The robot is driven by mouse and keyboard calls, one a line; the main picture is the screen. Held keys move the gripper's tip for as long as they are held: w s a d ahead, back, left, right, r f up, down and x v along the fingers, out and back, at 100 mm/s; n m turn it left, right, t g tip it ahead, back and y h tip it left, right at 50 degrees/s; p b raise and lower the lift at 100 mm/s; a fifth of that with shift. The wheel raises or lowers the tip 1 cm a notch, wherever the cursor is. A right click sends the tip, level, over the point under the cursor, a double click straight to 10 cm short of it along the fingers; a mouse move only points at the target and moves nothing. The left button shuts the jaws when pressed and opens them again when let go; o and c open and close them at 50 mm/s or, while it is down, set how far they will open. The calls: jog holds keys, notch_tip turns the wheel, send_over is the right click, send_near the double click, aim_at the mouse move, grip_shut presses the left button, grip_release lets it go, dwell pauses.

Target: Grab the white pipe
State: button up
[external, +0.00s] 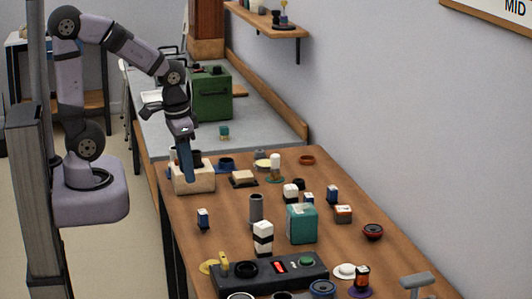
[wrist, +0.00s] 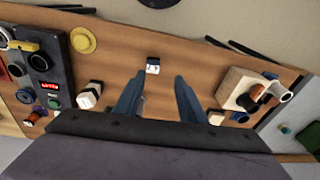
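The white pipe (wrist: 279,92) shows in the wrist view at the right, its open end facing the camera. It stands in a pale wooden block (wrist: 236,86) beside a copper-coloured pipe (wrist: 265,97) and a black pipe (wrist: 246,102). In the external view the block (external: 193,183) is at the table's far left corner; I cannot make out the white pipe there. My gripper (wrist: 159,78) is open, its two blue fingers apart with nothing held between the tips. In the wrist view the block lies right of the fingers. In the external view my gripper (external: 187,178) overlaps the block.
A small blue-and-white block (external: 203,219) stands near the left table edge. A grey cylinder (external: 256,208), a teal box (external: 301,224) and a black control panel (external: 268,273) stand nearer the camera. A grey bench with a green box (external: 211,95) is behind.

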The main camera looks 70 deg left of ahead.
jog(key=w+a+f+n+t+y+b, duration=0.1)
jog(key=w+a+t+y+b, duration=0.1)
jog(key=w+a, duration=0.5)
jog(key=w+a+f+n+t+y+b, duration=0.1)
jog(key=w+a+t, duration=0.15)
jog(key=a, duration=0.85)
jog(key=a+r+n+t+y+b, duration=0.1)
jog(key=a+t+y+b, duration=0.3)
jog(key=a, duration=1.1)
jog(key=r+t+h+b, duration=0.1)
jog(key=t+h+b, duration=0.1)
jog(key=t+b, duration=0.35)
send_over(171, 158)
jog(key=s+p, duration=0.2)
jog(key=t, duration=0.2)
jog(key=f, duration=1.3)
jog(key=shift+w+d+f, duration=0.15)
jog(key=shift+d+f, duration=0.05)
jog(key=shift+d, duration=0.05)
jog(key=shift+p+x, duration=1.05)
jog(key=shift+x, duration=2.6)
jog(key=shift+a, duration=0.1)
jog(key=c, duration=0.8)
